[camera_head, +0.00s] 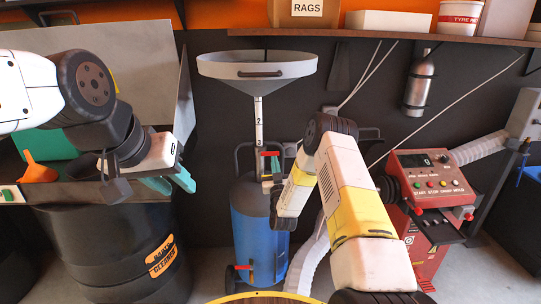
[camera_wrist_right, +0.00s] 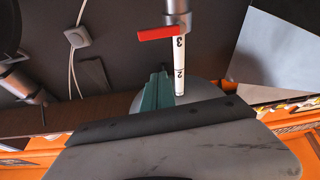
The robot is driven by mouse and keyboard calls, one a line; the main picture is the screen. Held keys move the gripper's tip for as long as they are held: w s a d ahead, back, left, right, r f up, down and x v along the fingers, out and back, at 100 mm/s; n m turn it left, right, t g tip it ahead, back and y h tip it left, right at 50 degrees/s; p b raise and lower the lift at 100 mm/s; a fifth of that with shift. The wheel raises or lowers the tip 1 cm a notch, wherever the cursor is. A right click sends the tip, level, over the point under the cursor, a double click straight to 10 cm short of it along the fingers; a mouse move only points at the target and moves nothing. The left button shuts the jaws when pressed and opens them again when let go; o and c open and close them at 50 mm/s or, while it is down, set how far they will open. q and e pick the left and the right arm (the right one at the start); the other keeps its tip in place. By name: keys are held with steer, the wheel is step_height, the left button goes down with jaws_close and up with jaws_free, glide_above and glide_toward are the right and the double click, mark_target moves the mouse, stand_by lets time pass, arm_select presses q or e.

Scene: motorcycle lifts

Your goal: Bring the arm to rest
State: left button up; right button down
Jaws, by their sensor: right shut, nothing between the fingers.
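My left gripper (camera_head: 175,183) is in the head view at the left, above the black drum. Its two green fingers show a gap with nothing between them. My right arm (camera_head: 355,205), white and yellow, rises from the bottom of the head view and bends down in front of the blue drain tank; its fingertips are hard to make out there. In the right wrist view my right gripper (camera_wrist_right: 157,92) has its green fingers together and empty. They appear beside the numbered white tube (camera_wrist_right: 179,72) with the red valve handle (camera_wrist_right: 157,33); contact cannot be told.
The blue tank (camera_head: 257,225) carries a grey pan (camera_head: 257,66) on the tube. A red control box (camera_head: 430,180) stands to the right. The black drum (camera_head: 105,250), with an orange funnel (camera_head: 38,172) above it, stands left. A shelf (camera_head: 400,36) runs along the back wall.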

steer(key=shift+s, duration=0.2)
step_height(320, 180, up, 6)
steer(key=w+r+g+y, duration=0.1)
steer(key=w, duration=0.1)
steer(key=s+d+r+n+g, duration=0.15)
steer(key=s+r+g, duration=0.55)
steer(key=r, duration=0.7)
steer(key=s+d+m+g, duration=0.1)
steer(key=s+d+g, duration=0.1)
steer(key=s, duration=1.7)
steer(key=s+d+r+m+g, duration=0.1)
steer(key=s+g, duration=0.4)
steer(key=s, duration=1.5)
steer(key=shift+s+d+r+g, duration=0.2)
steer(key=shift+d+g, duration=0.1)
steer(key=shift+d, duration=0.4)
